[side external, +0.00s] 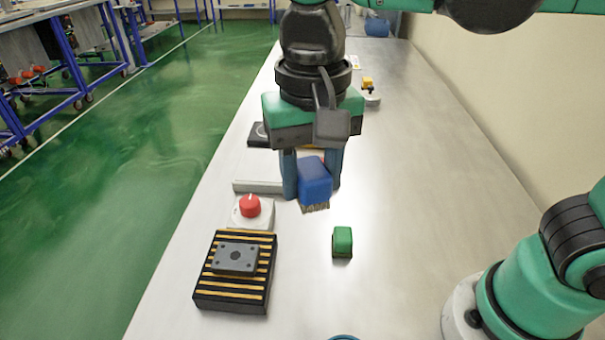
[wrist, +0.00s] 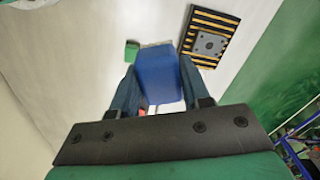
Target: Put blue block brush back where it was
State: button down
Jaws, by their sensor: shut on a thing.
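The blue block brush (side external: 314,180) is a blue block with tan bristles pointing down and slightly tilted. My gripper (side external: 312,175) is shut on it and holds it above the grey table. In the wrist view the brush (wrist: 157,76) sits between the two dark blue fingers of my gripper (wrist: 155,90). A green block (side external: 342,240) stands on the table in front of and to the right of the brush; it also shows in the wrist view (wrist: 132,49).
A black and yellow striped base (side external: 232,299) with a grey plate (side external: 235,258) lies at the front left. Behind it is a red knob (side external: 250,205) on a white box. A grey bar (side external: 257,187) lies left of my gripper. The table's right side (side external: 430,180) is clear.

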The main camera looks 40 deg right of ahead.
aim_at(343, 298)
jog(key=s+d, duration=0.3)
jog(key=s, duration=0.1)
notch_tip(343, 298, down, 18)
jog(key=shift+s+f, duration=0.15)
jog(key=shift+f, duration=0.05)
dwell(0.7)
jog(key=shift+c, duration=2.1)
grip_release()
